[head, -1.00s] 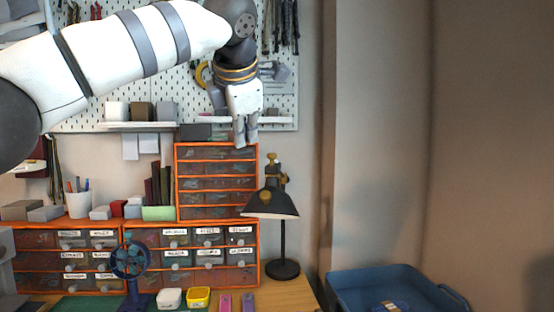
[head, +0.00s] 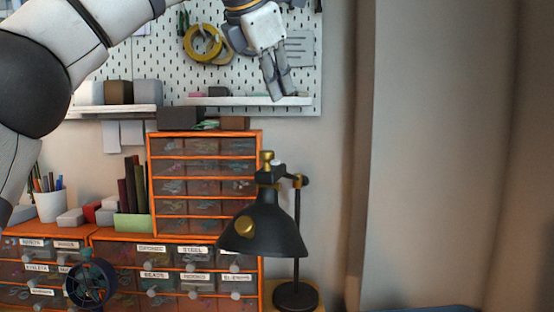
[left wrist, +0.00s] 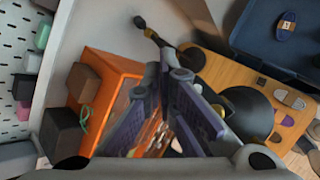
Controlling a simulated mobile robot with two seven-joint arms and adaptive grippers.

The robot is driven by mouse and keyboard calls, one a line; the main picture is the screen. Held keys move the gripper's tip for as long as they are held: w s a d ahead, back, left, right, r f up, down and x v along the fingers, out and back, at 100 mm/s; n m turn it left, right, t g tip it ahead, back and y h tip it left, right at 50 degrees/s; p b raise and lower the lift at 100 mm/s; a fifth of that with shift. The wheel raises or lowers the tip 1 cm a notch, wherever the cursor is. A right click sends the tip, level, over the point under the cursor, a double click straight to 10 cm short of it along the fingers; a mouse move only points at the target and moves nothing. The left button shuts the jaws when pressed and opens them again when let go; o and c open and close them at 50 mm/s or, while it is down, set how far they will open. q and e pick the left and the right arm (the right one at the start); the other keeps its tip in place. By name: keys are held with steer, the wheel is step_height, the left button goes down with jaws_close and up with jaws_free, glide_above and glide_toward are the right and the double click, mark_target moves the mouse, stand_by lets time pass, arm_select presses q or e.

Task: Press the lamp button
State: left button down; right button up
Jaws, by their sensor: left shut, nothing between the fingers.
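The black desk lamp (head: 263,232) stands at the right end of the bench, with a dark shade, brass fittings and a round base. A small pale spot (head: 279,163) shows on its top housing; I cannot tell if this is the button. My left gripper (head: 277,98) is shut and empty, pointing down, and appears above the lamp's top with a clear gap in the picture. In the left wrist view the shut left fingers (left wrist: 168,75) cover part of the scene, and the lamp shade (left wrist: 250,113) shows to their right. My right gripper is not in view.
An orange drawer cabinet (head: 205,137) stands left of the lamp, with a shelf (head: 240,101) and pegboard (head: 150,60) behind. A blue bin (left wrist: 265,45) is beside the wooden bench top (left wrist: 222,72). The wall right of the lamp is clear.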

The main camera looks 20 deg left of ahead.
mark_target(279, 161)
arm_select(q)
steer(key=shift+w+f, duration=0.15)
steer(key=shift+f, duration=2.15)
steer(key=shift+w+f, duration=0.1)
steer(key=shift+f, duration=2.15)
steer(key=shift+f, duration=0.4)
steer(key=shift+f, duration=0.45)
steer(key=shift+r, duration=0.9)
steer(key=shift+r, duration=2.5)
